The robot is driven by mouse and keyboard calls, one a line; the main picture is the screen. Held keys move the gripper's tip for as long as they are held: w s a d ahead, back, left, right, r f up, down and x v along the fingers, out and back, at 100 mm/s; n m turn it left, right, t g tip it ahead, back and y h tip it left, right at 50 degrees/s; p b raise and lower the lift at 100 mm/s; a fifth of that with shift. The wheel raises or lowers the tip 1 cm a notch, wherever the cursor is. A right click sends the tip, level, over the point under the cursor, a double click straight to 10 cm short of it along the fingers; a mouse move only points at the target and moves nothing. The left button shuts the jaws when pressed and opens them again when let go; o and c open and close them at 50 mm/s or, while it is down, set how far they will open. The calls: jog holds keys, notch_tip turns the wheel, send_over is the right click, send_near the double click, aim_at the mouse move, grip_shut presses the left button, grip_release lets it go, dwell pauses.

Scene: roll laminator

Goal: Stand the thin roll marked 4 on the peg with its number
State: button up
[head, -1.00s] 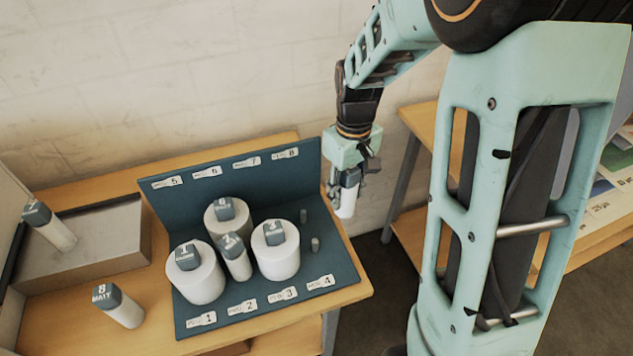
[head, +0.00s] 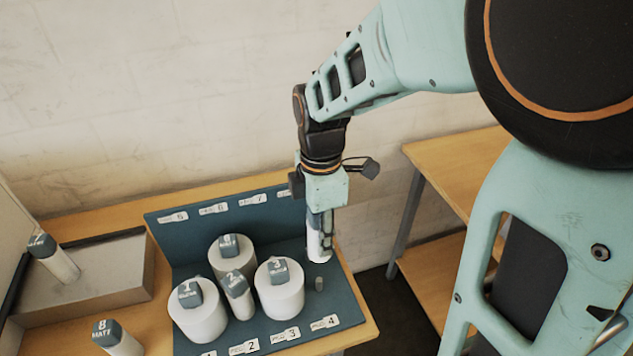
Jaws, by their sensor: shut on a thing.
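My gripper (head: 321,215) is shut on a thin white roll (head: 319,243), held upright over the right side of the dark blue rack (head: 345,295). The roll's number cannot be read from here. A short bare grey peg (head: 319,284) stands just in front of and below the roll, in the front row in line with label 4 (head: 325,323). The roll is apart from this peg. The rack's floor behind the peg is partly hidden by the roll and gripper, and label 8 is mostly covered.
Thick rolls 1 (head: 197,315) and 3 (head: 280,292) stand with thin roll 2 (head: 239,300) between them. Another thick roll (head: 231,260) stands behind. A roll marked 7 (head: 55,260) is on the grey box at left; roll 8 (head: 117,340) stands on the table.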

jog(key=b, duration=0.8)
send_over(319, 279)
jog(key=shift+f, duration=5.7)
jog(key=shift+f, duration=0.15)
jog(key=shift+f+b, duration=1.15)
jog(key=shift+f, duration=0.3)
jog(key=o, duration=1.3)
jog(key=shift+c, duration=0.2)
jog(key=shift+r, duration=0.1)
notch_tip(319, 279, up, 8)
jog(key=p, duration=0.6)
jog(key=shift+p, duration=0.3)
